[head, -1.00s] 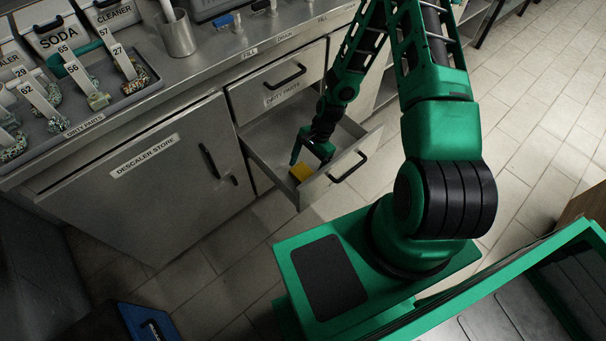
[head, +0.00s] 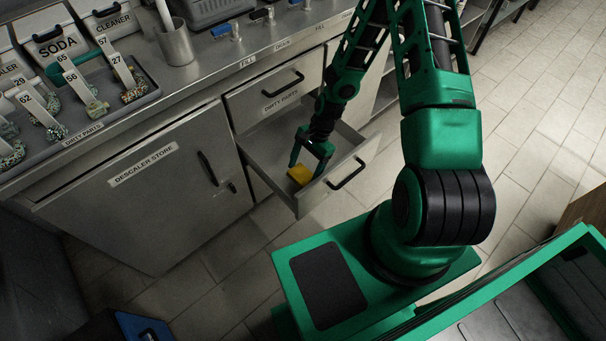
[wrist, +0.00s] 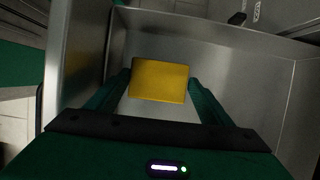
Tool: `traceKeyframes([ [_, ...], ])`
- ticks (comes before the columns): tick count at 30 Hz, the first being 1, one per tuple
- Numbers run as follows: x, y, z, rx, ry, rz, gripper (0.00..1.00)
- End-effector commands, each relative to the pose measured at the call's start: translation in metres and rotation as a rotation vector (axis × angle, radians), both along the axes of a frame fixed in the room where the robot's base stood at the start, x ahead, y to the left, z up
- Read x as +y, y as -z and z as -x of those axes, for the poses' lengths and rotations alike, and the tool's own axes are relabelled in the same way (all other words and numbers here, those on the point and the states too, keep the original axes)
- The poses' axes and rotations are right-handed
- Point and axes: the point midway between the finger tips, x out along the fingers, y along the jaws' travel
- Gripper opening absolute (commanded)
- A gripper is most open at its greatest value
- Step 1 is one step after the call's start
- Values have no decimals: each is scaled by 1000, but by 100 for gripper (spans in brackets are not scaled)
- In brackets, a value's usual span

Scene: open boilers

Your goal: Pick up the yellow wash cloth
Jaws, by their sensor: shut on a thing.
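The yellow wash cloth (head: 300,175) is a small yellow block in the open drawer (head: 272,157), near its front. It also shows in the wrist view (wrist: 159,81), at the far end of my fingers. My gripper (head: 305,163) reaches down into the drawer from above. In the wrist view my gripper (wrist: 158,92) has one finger along each side of the cloth and is shut on it. Whether the cloth is clear of the drawer floor, I cannot tell.
The drawer walls stand close around my gripper. A shut drawer labelled dirty parts (head: 278,88) is just above. The counter holds a grey tray (head: 85,118) of numbered parts, a metal cup (head: 175,45) and labelled bins. The descaler store door (head: 150,190) is shut.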

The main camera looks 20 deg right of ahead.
Motion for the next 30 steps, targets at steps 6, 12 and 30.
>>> traceKeyframes([
  [6, -1, -45, -1, -5, -1, 3, 49],
  [12, -1, -87, -1, -5, -1, 3, 49],
  [30, 0, -143, 0, 1, 1, 0, 49],
])
